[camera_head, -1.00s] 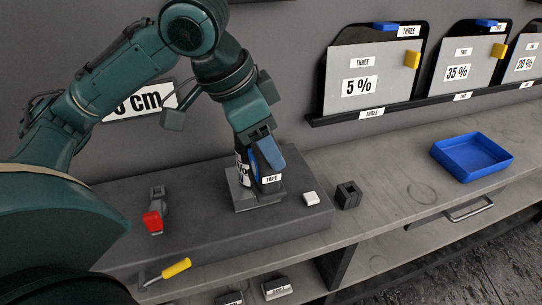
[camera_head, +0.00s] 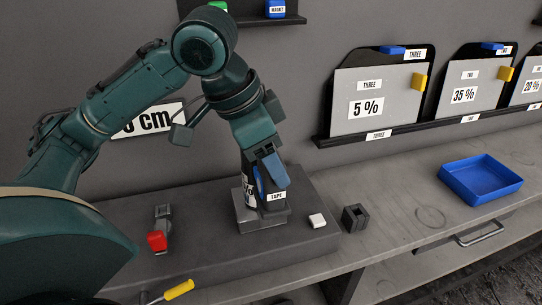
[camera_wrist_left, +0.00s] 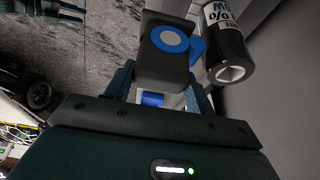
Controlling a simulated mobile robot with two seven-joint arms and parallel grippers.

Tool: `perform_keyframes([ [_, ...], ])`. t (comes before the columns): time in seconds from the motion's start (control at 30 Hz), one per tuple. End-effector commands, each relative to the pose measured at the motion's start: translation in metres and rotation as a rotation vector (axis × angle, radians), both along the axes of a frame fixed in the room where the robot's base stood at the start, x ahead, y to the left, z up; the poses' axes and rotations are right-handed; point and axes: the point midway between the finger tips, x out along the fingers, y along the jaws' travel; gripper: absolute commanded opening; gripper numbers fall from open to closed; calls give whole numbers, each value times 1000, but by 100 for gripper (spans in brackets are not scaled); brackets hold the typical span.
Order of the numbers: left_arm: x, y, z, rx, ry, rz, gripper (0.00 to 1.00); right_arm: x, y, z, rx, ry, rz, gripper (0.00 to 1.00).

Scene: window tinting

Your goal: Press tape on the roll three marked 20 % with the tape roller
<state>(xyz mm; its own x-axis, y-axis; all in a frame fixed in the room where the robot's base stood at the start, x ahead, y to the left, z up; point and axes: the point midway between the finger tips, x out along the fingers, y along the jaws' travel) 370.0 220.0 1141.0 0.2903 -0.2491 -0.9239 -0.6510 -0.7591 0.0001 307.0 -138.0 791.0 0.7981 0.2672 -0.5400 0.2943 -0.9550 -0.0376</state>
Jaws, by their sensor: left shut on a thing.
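My left gripper (camera_head: 268,182) reaches down to the bench and is shut on a dark tool with a blue round part (camera_wrist_left: 170,40), which looks like the tape roller. Close beside it stands a black roll (camera_wrist_left: 230,55) with a white label showing a % sign; its number is not clear. In the head view the roll (camera_head: 249,188) sits in a grey stand (camera_head: 250,218), partly hidden by the gripper. A white label reading TAPE (camera_head: 276,197) shows just below the fingers. I cannot tell whether the tool touches the roll. My right gripper is not in view.
A dark cube (camera_head: 355,217) stands beside the raised part. A blue tray (camera_head: 480,180) is at right. Marked panels (camera_head: 375,95) lean on a wall ledge.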

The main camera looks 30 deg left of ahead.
Motion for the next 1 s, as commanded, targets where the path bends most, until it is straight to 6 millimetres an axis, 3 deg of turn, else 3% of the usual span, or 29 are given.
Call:
perform_keyframes([
  [1.0, 10, 12, 0, -1, -1, 2, 12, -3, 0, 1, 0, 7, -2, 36],
])
